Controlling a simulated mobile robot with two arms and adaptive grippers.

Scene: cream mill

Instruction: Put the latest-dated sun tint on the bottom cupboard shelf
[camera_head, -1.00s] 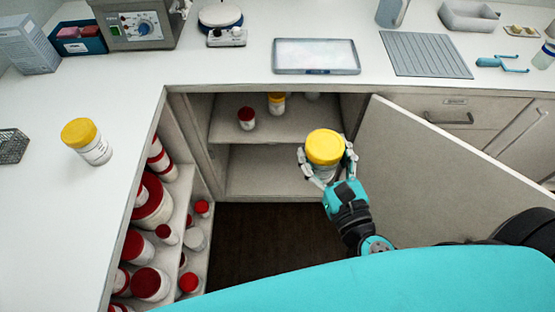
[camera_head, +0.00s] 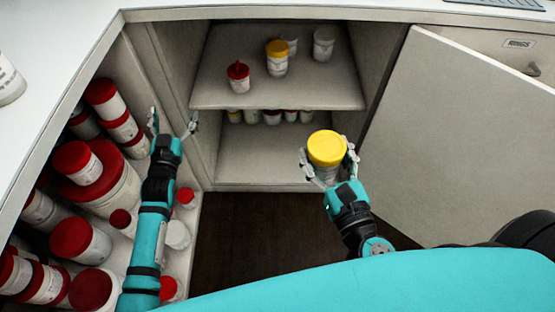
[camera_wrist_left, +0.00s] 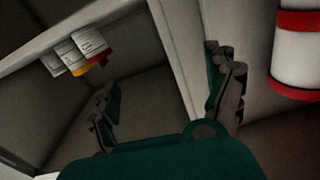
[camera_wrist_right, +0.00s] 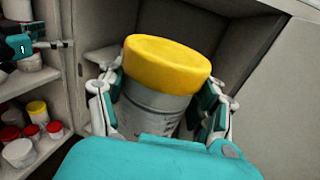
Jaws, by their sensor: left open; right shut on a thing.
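My right gripper (camera_head: 327,168) is shut on a white jar with a yellow lid (camera_head: 326,147), held upright in front of the open cupboard. The jar fills the middle of the right wrist view (camera_wrist_right: 165,75); its label text cannot be read. My left gripper (camera_head: 173,122) is open and empty at the left side of the cupboard opening, also seen in the left wrist view (camera_wrist_left: 165,95). The bottom cupboard shelf (camera_head: 265,165) has a bare front; several small jars (camera_head: 272,117) stand at its back, partly hidden under the upper shelf (camera_head: 320,95).
On the upper shelf stand a red-lidded jar (camera_head: 238,78), a yellow-lidded jar (camera_head: 277,58) and a white container (camera_head: 323,46). Red-lidded jars (camera_head: 85,165) crowd the shelves at left. The open cupboard door (camera_head: 460,130) stands at right.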

